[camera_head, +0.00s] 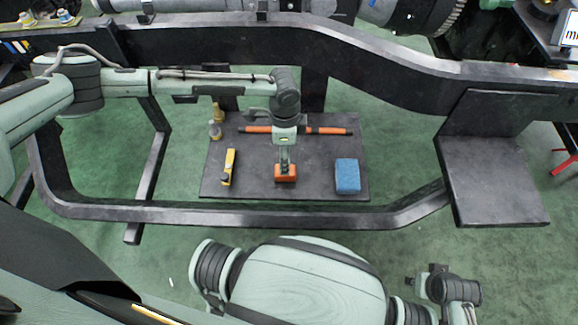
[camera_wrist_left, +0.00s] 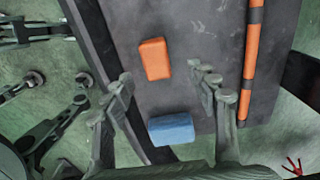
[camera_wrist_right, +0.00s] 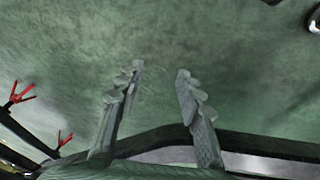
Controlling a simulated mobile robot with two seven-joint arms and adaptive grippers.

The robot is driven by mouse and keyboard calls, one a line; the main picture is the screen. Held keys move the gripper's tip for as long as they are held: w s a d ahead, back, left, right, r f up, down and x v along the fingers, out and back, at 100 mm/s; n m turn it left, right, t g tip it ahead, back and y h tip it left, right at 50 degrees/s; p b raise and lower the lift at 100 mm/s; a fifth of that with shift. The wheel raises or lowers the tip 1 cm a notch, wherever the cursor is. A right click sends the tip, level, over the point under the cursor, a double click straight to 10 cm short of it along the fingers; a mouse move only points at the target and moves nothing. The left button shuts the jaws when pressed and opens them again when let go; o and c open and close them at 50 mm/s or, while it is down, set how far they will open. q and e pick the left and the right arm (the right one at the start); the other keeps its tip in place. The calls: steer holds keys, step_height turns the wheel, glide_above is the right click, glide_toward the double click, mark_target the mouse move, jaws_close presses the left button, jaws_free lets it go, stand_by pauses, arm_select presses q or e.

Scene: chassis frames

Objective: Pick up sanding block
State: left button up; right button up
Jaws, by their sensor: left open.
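An orange block (camera_head: 286,178) lies on the dark board, directly under my left gripper (camera_head: 284,163) in the head view, which partly covers it. In the left wrist view the orange block (camera_wrist_left: 154,59) shows between and beyond the spread fingers of my left gripper (camera_wrist_left: 163,80), which is open and empty. A blue block (camera_head: 347,175) lies on the board to the right of it; it also shows in the left wrist view (camera_wrist_left: 171,129). I cannot tell by label which block is the sanding block. My right gripper (camera_wrist_right: 157,74) is open and empty, over green floor.
The dark board (camera_head: 318,181) also bears a yellow tool (camera_head: 229,167), small bottles (camera_head: 215,129) and a long orange-and-black bar (camera_head: 325,130). Black chassis rails (camera_head: 250,214) run in front of and behind the board. A dark plate (camera_head: 495,190) stands at right.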

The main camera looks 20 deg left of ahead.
arm_select(q)
steer(key=f, duration=0.6)
steer(key=shift+s+f, duration=0.3)
steer(key=shift+s, duration=0.05)
steer(key=shift+f, duration=0.55)
steer(key=c, duration=1.3)
steer(key=shift+o, duration=0.2)
arm_select(e)
steer(key=shift+r, duration=0.65)
arm_select(q)
steer(key=shift+r, duration=0.15)
arm_select(e)
steer(key=shift+s, duration=0.1)
